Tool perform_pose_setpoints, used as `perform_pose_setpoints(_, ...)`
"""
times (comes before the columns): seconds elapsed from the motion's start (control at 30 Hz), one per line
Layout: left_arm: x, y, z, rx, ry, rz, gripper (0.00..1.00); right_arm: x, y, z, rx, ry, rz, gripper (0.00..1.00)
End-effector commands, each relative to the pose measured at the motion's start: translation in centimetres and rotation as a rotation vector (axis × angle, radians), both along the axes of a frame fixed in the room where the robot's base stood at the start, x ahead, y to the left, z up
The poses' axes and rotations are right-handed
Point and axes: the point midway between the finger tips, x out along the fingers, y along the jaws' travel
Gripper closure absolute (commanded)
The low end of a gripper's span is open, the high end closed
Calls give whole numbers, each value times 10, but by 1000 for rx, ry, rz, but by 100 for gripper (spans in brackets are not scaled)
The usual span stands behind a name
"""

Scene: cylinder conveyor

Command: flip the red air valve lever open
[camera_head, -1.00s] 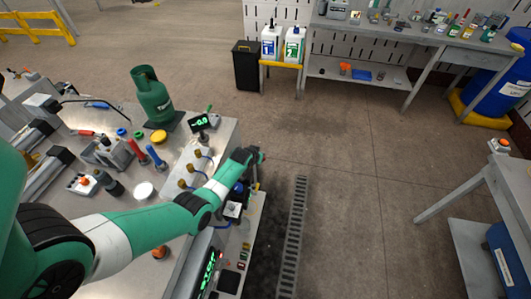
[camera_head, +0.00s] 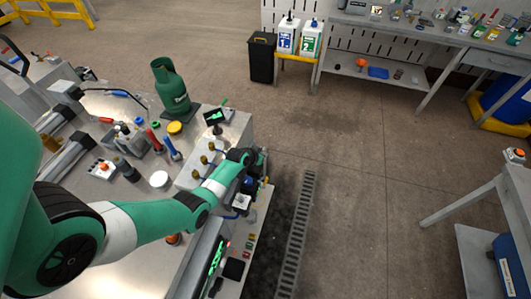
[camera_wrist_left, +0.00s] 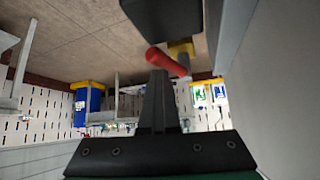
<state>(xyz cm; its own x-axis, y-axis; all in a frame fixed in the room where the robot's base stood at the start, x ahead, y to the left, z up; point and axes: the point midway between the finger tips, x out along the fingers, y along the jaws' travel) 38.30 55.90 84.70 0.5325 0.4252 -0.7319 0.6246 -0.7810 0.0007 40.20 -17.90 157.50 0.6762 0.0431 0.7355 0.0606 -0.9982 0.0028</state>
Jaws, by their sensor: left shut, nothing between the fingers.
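The red lever (camera_wrist_left: 166,62) shows in the left wrist view as a short rounded red handle, slanting from upper left to lower right. My left gripper (camera_wrist_left: 158,76) is shut and empty, its fingertips right at the lever; I cannot tell whether they touch it. A yellow part (camera_wrist_left: 181,48) is just behind the lever. In the head view my left gripper (camera_head: 262,160) is at the right edge of the bench, and the lever cannot be made out there. My right gripper is not in view.
The bench (camera_head: 226,135) holds brass fittings (camera_head: 205,160), a small green display (camera_head: 214,116) and a green gas cylinder (camera_head: 171,88). A dark block (camera_wrist_left: 165,15) hangs close above the lever in the wrist view. The floor right of the bench, with a drain grate (camera_head: 298,230), is clear.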

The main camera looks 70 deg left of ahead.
Motion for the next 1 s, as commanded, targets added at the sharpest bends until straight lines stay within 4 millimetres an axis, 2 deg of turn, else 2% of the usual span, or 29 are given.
perform_pose_setpoints(0.4, -14, 3, -1, -1, 3, 1, 100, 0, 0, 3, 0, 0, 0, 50)
perform_pose_setpoints(1.0, -18, 6, -1, 1, 5, 3, 100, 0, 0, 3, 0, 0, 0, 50)
